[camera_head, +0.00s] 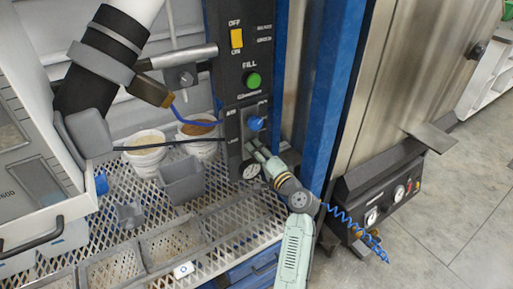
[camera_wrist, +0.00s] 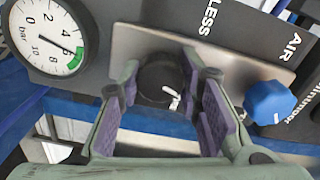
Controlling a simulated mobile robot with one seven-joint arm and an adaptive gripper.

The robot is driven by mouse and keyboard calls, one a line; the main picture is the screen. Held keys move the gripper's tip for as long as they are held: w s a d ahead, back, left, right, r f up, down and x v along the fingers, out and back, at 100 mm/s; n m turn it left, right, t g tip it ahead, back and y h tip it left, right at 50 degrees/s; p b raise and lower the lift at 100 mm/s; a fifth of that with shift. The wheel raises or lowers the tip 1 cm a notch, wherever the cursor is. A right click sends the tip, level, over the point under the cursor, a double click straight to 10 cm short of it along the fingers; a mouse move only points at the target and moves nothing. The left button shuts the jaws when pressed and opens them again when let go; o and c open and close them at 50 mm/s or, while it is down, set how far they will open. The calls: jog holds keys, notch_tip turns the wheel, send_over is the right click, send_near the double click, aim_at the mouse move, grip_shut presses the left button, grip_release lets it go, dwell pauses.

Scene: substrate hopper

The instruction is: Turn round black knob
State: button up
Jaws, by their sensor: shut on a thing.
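The round black knob (camera_wrist: 158,78) sits on a metal plate in the wrist view, with a white mark on its face. My gripper (camera_wrist: 160,88) has its purple-padded fingers on either side of the knob and is shut on it. In the head view my gripper (camera_head: 257,149) reaches the lower part of the black control panel (camera_head: 231,140), just below a blue knob (camera_head: 255,123). The black knob is hidden or too small to make out there.
The blue knob (camera_wrist: 269,102) is close to the right finger. A pressure gauge (camera_wrist: 45,40) is at left; it also shows in the head view (camera_head: 250,170). A green button (camera_head: 253,80) is higher up. Buckets (camera_head: 146,152) and a mesh shelf (camera_head: 215,217) lie left. A blue post (camera_head: 325,95) stands right.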

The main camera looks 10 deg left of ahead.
jog(key=shift+m+p, duration=0.5)
jog(key=shift+m, duration=0.5)
jog(key=o, duration=1.2)
jog(key=v, duration=1.2)
